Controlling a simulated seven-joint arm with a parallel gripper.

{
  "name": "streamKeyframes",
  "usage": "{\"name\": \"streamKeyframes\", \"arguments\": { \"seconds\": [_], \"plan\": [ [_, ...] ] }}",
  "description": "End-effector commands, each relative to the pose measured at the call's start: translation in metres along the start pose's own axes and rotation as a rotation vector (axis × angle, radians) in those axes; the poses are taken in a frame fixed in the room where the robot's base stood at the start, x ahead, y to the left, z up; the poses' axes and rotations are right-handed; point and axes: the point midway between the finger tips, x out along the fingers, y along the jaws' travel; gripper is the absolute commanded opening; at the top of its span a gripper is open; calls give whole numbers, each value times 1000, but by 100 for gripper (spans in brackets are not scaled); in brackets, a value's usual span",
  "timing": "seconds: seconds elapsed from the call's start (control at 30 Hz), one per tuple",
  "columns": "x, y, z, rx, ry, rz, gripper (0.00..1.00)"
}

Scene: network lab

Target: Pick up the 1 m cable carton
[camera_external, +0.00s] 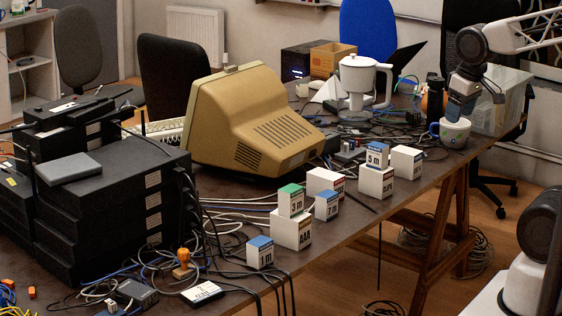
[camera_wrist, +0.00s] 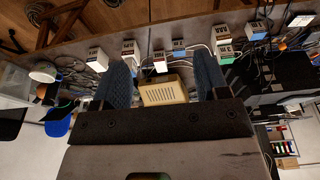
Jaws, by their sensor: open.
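The 1 m cable carton (camera_external: 260,252) is a small white box with a blue top. It stands upright near the table's front edge, left of the other cartons in the external view. In the wrist view, which looks upside down, it seems to be the rightmost carton (camera_wrist: 257,31). My gripper (camera_external: 459,108) is far from it, at the right end of the table by a patterned mug. In the wrist view its two fingers (camera_wrist: 162,60) are spread apart with nothing held between them.
A green-topped 3 m carton (camera_external: 291,199) sits on a white AAA box (camera_external: 290,229) near the carton; a 7 m carton (camera_external: 327,205) is behind. A 5 m carton (camera_external: 377,155) is stacked farther right. Cables, an orange-handled stamp (camera_external: 183,258) and black equipment (camera_external: 110,205) crowd the left.

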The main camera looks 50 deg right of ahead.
Motion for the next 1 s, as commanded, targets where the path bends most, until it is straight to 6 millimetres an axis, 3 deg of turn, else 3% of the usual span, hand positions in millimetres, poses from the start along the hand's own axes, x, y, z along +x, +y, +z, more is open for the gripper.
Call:
{"name": "streamKeyframes", "arguments": {
  "seconds": [0.1, 0.23, 0.67, 0.87, 1.0],
  "plan": [
    [0, 0, 0, 0, 0, 0, 68],
    [0, 0, 0, 0, 0, 0, 88],
    [4, -4, -6, -6, 10, -9, 88],
    [20, -23, -33, -27, 60, -51, 88],
    [38, -47, -64, -46, 121, -97, 88]
  ]
}}
